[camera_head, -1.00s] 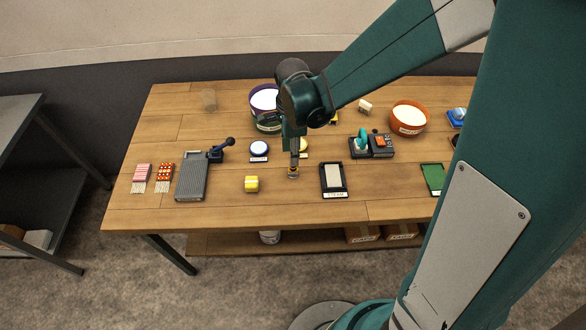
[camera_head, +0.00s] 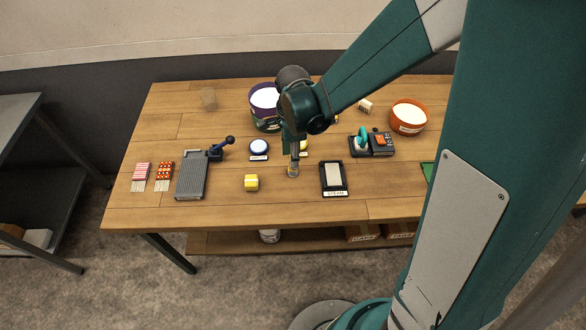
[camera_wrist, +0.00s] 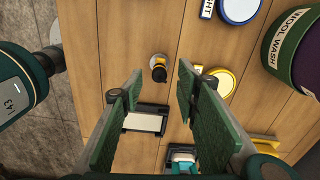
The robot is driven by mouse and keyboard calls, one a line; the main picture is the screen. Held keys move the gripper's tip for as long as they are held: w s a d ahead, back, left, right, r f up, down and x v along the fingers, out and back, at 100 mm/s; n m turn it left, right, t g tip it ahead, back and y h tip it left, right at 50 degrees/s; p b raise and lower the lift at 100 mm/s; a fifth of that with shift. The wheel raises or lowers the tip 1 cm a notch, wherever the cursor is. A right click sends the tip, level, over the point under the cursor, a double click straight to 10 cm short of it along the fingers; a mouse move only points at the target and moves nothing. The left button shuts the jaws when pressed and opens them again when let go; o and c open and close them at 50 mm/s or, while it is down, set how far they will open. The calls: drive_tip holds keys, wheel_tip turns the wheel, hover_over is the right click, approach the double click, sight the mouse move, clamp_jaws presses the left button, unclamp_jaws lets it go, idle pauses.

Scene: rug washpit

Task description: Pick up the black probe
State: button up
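A small upright object, dark with a yellow band and a pale top, stands on the table and looks like the black probe (camera_wrist: 158,70). In the head view the probe (camera_head: 293,171) is at the table's middle front, partly hidden by my gripper. My gripper (camera_wrist: 160,82) is open, pointing down, with its two green fingers apart. In the wrist view the probe shows in the gap near the fingertips, with nothing gripped. In the head view my gripper (camera_head: 294,158) is directly over or beside the probe; I cannot tell the exact height.
A black STEAM pad (camera_head: 334,178) lies close to the right and a yellow block (camera_head: 251,183) to the left. A blue-and-white round pad (camera_head: 259,149) and a yellow disc (camera_head: 304,146) lie behind. The purple WOOL WASH tub (camera_head: 264,97) stands farther back.

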drive_tip(key=shift+f, duration=0.1)
drive_tip(key=shift+f+b, duration=0.3)
drive_tip(key=shift+f, duration=2.25)
clamp_jaws()
